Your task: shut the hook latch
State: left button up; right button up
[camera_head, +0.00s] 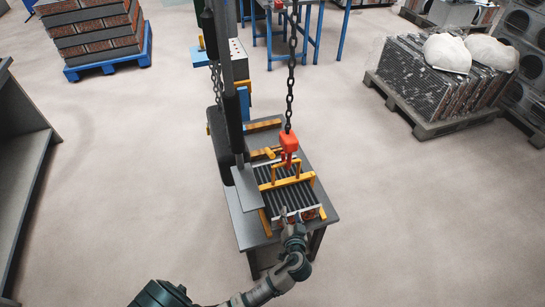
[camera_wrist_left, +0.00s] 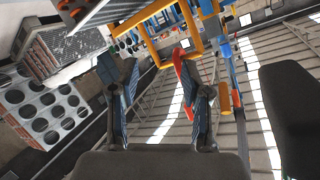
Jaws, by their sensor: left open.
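The red hook (camera_head: 289,143) hangs on a dark chain above the bench. Its lower end is at the yellow lifting frame (camera_head: 285,178); I cannot tell whether the latch is open or shut. My left gripper (camera_head: 289,213) is at the near end of the finned core, in front of and below the hook in the picture. In the left wrist view the left gripper (camera_wrist_left: 160,80) is open with nothing held. A red part (camera_wrist_left: 184,78), seemingly of the hook, shows beside its right finger, and the yellow frame (camera_wrist_left: 196,47) is beyond; contact is unclear. My right gripper is out of view.
The finned core (camera_head: 290,196) lies on a grey bench (camera_head: 253,236). A dark upright post (camera_head: 233,120) stands at its left. The chain (camera_head: 291,85) hangs above. A pallet of cores with white sacks (camera_head: 446,52) is at the right.

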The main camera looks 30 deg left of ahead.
aim_at(271, 154)
pick_arm(q)
notch_tip(271, 154, up, 15)
jog(key=s+a+n+t+y, duration=0.1)
jog(key=s+a+n+y, duration=0.15)
jog(key=n+y, duration=0.3)
jog(key=shift+n+h, duration=0.25)
jog(key=shift+h, duration=0.1)
jog(key=x, duration=1.5)
jog(key=shift+s+a, duration=0.1)
jog(key=shift+w+a+r, duration=0.1)
jog(key=shift+w+a, duration=0.15)
jog(key=shift+w, duration=0.4)
pick_arm(e)
jog(key=shift+w+d+r, duration=0.2)
jog(key=shift+w+r, duration=0.15)
jog(key=shift+r, duration=0.25)
pick_arm(q)
jog(key=shift+a, duration=0.2)
grip_shut()
pick_arm(e)
jog(key=shift+w+a+r, duration=0.1)
jog(key=shift+a+r, duration=0.05)
